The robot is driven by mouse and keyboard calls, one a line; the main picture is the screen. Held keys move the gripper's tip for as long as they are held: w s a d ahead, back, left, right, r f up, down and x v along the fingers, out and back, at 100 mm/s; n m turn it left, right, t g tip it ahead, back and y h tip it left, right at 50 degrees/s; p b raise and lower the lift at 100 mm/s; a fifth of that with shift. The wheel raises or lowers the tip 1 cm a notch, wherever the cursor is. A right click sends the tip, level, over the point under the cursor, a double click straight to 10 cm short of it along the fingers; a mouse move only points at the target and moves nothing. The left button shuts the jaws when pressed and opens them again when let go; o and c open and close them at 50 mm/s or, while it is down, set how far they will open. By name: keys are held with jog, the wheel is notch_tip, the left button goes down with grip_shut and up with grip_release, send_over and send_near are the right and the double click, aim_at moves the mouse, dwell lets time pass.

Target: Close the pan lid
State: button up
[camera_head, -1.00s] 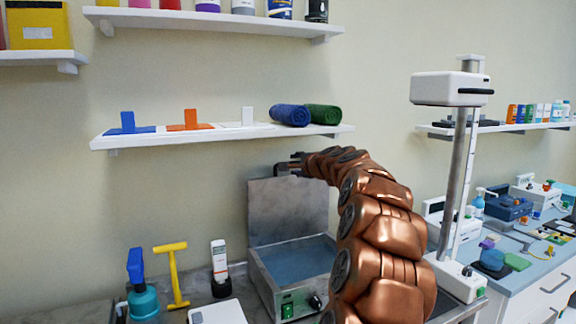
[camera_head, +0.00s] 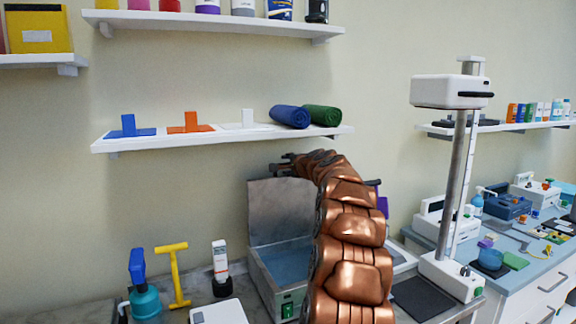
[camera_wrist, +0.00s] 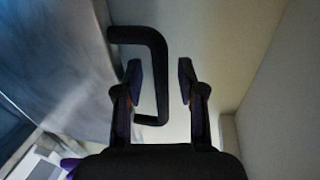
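The pan (camera_head: 285,268) is a grey metal tank with blue inside and a green switch on its front; my arm hides its right part. Its lid (camera_head: 278,212) stands upright, open, along the back edge. The lid's flat grey face also fills the left of the wrist view (camera_wrist: 55,65). A black looped handle (camera_wrist: 140,35) sticks out from the lid. My gripper (camera_wrist: 160,78) is open, with one finger on each side of the handle's outer bar. No clear grip on the bar shows. In the head view my gripper (camera_head: 283,165) is at the lid's top edge.
A shelf (camera_head: 215,138) with rolled towels is just above my gripper. A yellow T-shaped tool (camera_head: 176,275), a teal bottle (camera_head: 145,300) and a white device (camera_head: 220,262) stand left of the pan. A column stand (camera_head: 455,190) rises at right.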

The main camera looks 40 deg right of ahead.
grip_shut()
dwell(0.3)
